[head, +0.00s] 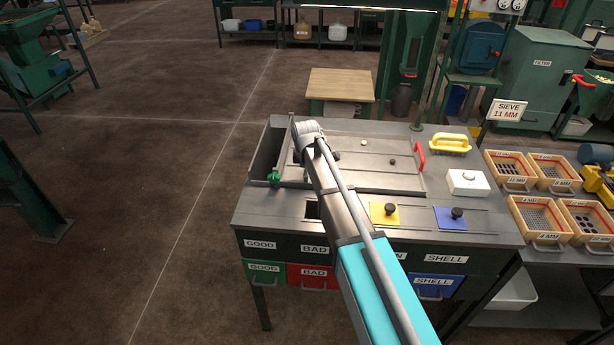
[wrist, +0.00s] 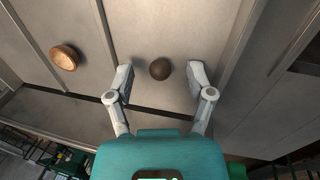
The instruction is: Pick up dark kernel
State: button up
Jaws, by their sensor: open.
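In the wrist view a dark, round kernel (wrist: 160,69) lies on the grey metal tray surface. My gripper (wrist: 160,77) is open, with one finger on each side of the kernel and a gap to both. A lighter brown piece (wrist: 65,57) with a flat, paler top lies apart to the left. In the head view my arm reaches over the sorting tray (head: 375,178), and my fingers are hidden. A pale round piece (head: 364,142) and a dark round piece (head: 392,161) lie on the tray right of my arm.
A red handle (head: 420,155) stands at the tray's right edge, with a yellow-handled tool (head: 450,143) and white box (head: 468,182) beyond. A yellow plate (head: 384,214) and blue plate (head: 457,218) with black knobs are in front. Sieve trays (head: 508,168) stand at right.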

jog(key=c, duration=0.8)
jog(key=shift+o, duration=0.2)
jog(key=shift+r, duration=0.15)
jog(key=p+v, duration=0.2)
jog(key=p, duration=0.1)
jog(key=shift+w+r, duration=0.2)
jog(key=shift+r, duration=0.2)
jog(key=s+d+r+p, duration=0.3)
jog(key=s+r+p, duration=0.7)
jog(key=s, duration=0.3)
jog(key=shift+s, duration=0.35)
